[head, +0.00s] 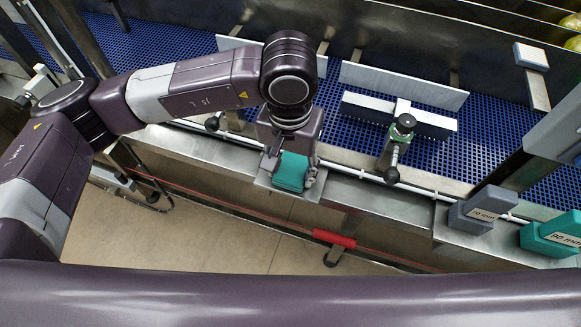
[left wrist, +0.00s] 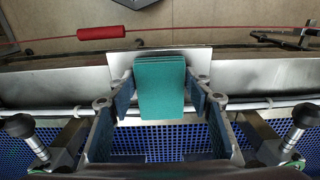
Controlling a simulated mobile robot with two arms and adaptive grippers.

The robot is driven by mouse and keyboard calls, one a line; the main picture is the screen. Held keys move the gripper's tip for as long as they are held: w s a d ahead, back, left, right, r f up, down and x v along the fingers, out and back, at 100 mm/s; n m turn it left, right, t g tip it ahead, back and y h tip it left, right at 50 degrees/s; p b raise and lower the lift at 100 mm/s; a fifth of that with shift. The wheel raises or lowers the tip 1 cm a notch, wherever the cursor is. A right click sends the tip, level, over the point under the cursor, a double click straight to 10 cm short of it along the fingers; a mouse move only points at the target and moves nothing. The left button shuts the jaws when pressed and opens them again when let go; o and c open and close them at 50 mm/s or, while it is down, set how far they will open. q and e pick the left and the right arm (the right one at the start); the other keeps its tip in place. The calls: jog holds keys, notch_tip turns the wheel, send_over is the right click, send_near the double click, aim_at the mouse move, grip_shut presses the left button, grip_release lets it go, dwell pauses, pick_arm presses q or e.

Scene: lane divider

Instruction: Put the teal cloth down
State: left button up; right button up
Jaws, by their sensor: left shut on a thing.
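The teal cloth (head: 291,171) is a folded, block-like pad at the front edge of the conveyor in the head view. It also shows in the left wrist view (left wrist: 161,88), upper middle, between the fingers. My left gripper (head: 294,178) points down and is shut on the cloth. In the left wrist view its fingers (left wrist: 160,95) stand on either side of the cloth. A small metal shelf (left wrist: 202,62) lies below the cloth at the rail's edge. I cannot tell whether the cloth touches it. My right gripper is not in view.
A blue mesh conveyor (head: 440,160) runs behind a steel rail. A grey block (head: 484,207) and a teal block (head: 553,234) sit further right. A red handle (head: 334,238) hangs below.

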aim_at(290, 174)
pick_arm(q)
jog(key=o, duration=1.3)
jog(key=shift+c, duration=0.2)
jog(key=o, duration=0.3)
jog(key=shift+r+p, duration=0.2)
jog(key=shift+p, duration=0.2)
jog(key=shift+r+b, duration=0.35)
notch_tip(290, 174, up, 11)
jog(key=b, duration=0.2)
jog(key=shift+s+b, duration=0.2)
jog(key=shift+b, duration=0.2)
